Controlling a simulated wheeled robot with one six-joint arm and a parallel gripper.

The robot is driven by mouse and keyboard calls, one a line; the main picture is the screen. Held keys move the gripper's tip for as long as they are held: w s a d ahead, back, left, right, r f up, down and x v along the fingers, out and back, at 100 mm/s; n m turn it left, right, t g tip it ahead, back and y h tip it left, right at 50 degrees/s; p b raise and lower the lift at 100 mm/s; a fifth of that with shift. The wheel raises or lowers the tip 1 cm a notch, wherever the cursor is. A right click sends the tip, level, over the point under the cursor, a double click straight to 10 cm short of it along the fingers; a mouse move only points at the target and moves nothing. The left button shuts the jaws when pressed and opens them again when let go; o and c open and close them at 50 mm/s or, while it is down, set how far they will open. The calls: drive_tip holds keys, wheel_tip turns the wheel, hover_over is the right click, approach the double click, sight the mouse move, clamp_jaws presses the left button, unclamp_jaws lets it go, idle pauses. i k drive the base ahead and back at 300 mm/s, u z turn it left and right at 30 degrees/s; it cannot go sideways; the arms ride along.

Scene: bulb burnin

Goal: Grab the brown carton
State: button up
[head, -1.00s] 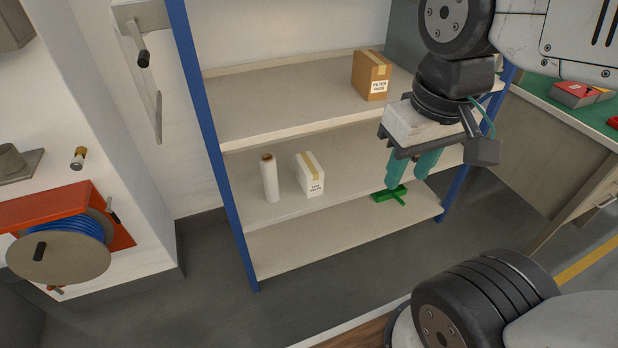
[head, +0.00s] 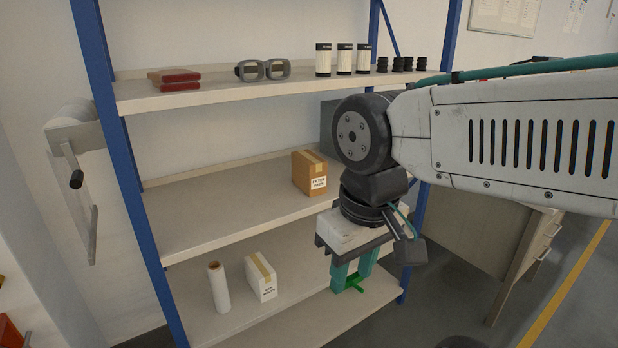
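The brown carton (head: 309,173), with a tan tape strip and a white label, stands upright on the middle shelf (head: 218,216) near its right part. My gripper (head: 349,289) points down, to the right of and lower than the carton in the picture. Its two teal fingers are apart, with nothing visible held between them. My gripper and the carton do not appear to touch.
A white carton (head: 261,276) and a white roll (head: 218,287) stand on the lower shelf. The top shelf (head: 215,95) holds red items, goggles and several jars. A blue post (head: 130,180) bounds the rack at left.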

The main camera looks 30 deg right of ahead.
sight(309, 170)
drive_tip(key=z, duration=0.8)
drive_tip(key=i, duration=0.3)
drive_tip(key=u, duration=0.2)
